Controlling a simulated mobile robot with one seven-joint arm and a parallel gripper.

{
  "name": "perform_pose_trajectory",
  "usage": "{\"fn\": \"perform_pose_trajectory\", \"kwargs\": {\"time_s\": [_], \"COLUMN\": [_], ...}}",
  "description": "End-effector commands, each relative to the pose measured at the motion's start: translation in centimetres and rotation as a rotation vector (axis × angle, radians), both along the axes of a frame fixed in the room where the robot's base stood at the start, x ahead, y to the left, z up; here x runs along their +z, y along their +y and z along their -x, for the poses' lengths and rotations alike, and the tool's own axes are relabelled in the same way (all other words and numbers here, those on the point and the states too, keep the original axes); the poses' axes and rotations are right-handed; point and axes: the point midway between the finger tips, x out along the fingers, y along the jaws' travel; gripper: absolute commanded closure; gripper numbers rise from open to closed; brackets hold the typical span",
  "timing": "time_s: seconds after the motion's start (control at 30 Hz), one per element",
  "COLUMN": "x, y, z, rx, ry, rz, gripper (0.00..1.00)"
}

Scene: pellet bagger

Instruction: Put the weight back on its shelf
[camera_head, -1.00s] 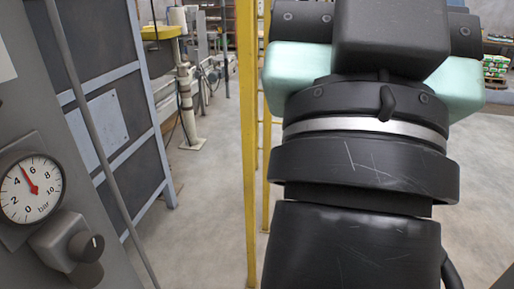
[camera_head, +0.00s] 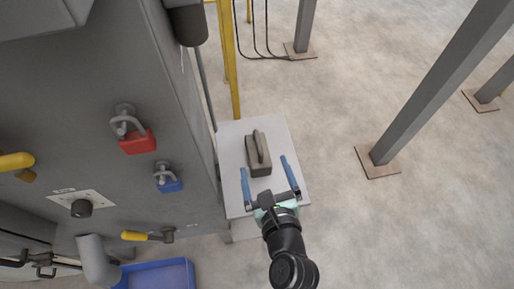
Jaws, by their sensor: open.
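The weight (camera_head: 258,160), a dark grey-brown block with a raised handle, sits on a white-topped stand (camera_head: 285,135) beside the grey machine. My gripper (camera_head: 265,164) has two blue fingers spread wide apart. It reaches over the stand from its near edge, with the weight in front of it and roughly between the line of the fingers. Nothing is between the fingers that I can see as held; whether they overlap the weight's near end in height I cannot tell. I cannot tell whether this stand is the weight's shelf.
The grey machine cabinet (camera_head: 80,120) fills the left, with a red padlock (camera_head: 138,142), a blue padlock (camera_head: 170,185) and yellow-handled valves. A blue bin (camera_head: 155,275) is at the lower left. A grey post (camera_head: 440,85) stands at the right. The floor between is clear.

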Motion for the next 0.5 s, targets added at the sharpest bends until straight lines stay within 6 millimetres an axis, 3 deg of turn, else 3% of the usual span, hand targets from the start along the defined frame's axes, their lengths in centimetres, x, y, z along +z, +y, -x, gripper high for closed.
{"fn": "perform_pose_trajectory", "kwargs": {"time_s": [0.03,0.17,0.5], "x": [-1.8,-3.5,-5.6], "y": [-0.1,0.0,1.0], "z": [0.9,1.6,-3.4], "rx": [-0.024,-0.055,-0.055], "ry": [0.037,0.079,0.081], "rz": [-0.063,-0.152,-0.161], "gripper": [0.00,0.00,0.00]}}
